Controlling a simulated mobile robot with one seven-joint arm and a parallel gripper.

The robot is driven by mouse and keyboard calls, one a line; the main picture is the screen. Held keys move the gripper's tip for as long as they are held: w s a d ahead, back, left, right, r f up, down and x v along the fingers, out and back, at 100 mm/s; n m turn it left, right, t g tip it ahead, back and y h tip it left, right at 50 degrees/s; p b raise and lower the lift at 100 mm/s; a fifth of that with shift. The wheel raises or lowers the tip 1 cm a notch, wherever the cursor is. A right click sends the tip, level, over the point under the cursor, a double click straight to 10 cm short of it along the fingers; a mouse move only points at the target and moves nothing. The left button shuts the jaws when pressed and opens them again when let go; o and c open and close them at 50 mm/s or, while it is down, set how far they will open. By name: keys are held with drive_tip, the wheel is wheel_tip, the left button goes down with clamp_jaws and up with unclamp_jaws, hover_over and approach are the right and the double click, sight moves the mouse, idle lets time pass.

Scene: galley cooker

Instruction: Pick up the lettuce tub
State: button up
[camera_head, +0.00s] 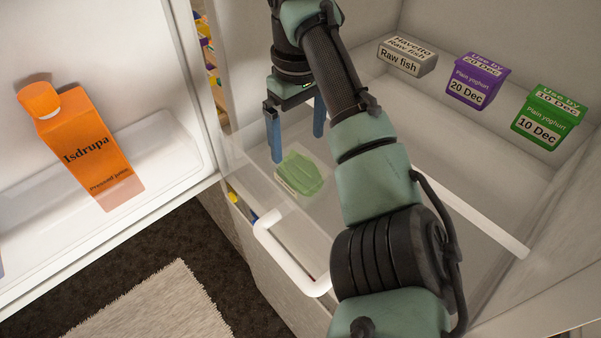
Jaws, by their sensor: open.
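A small pale tub with bright green contents (300,176), which looks like the lettuce tub, sits low inside the open fridge, left of my arm. No label on it can be read. My gripper (298,147) hangs above and just behind it, with its two blue fingers apart and nothing between them. The fingertips appear close to the tub's far edge. I cannot tell whether they touch it, or whether the clear shelf lies above or below the tub.
A grey raw fish tub (407,57), a purple yoghurt tub (476,82) and a green yoghurt tub (550,118) stand along the back right. An orange juice carton (88,150) stands in the door shelf (165,160). A white handle (268,246) is in front. My arm hides the middle.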

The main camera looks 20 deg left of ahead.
sight(300, 165)
drive_tip(key=f, duration=0.3)
drive_tip(key=shift+w, duration=0.2)
drive_tip(key=shift+s+f, duration=0.15)
drive_tip(key=shift+f, duration=0.1)
drive_tip(key=shift+d+f+p, duration=0.1)
drive_tip(key=shift+f+p, duration=0.25)
drive_tip(key=shift+f, duration=2.1)
